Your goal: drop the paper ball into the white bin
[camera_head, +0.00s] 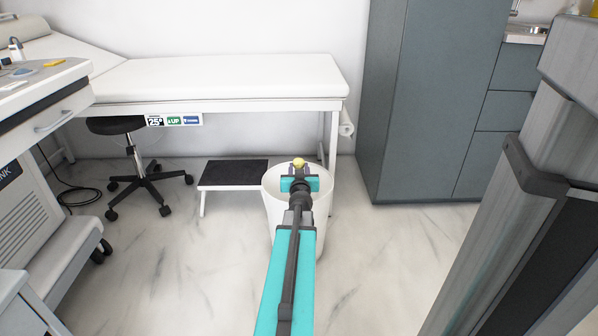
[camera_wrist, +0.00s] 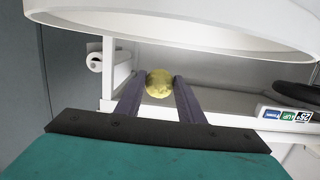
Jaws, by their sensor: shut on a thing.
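My gripper (camera_head: 299,174) is shut on the paper ball (camera_head: 298,162), a small yellow crumpled ball held at the fingertips. In the wrist view the paper ball (camera_wrist: 159,83) sits between the two dark fingers of my gripper (camera_wrist: 161,92). The white bin (camera_head: 321,210) stands on the floor, and my gripper and forearm cover part of it. In the head view the ball shows over the far part of the bin's mouth. The bin's curved rim (camera_wrist: 200,38) fills the top of the wrist view. The height of the ball above the rim is hard to tell.
A white exam couch (camera_head: 220,80) stands behind the bin. A black-topped step (camera_head: 233,173) and a black wheeled stool (camera_head: 140,170) are to the left. A grey cabinet (camera_head: 420,110) stands at the right back. Marble floor (camera_head: 390,250) is clear right of the bin.

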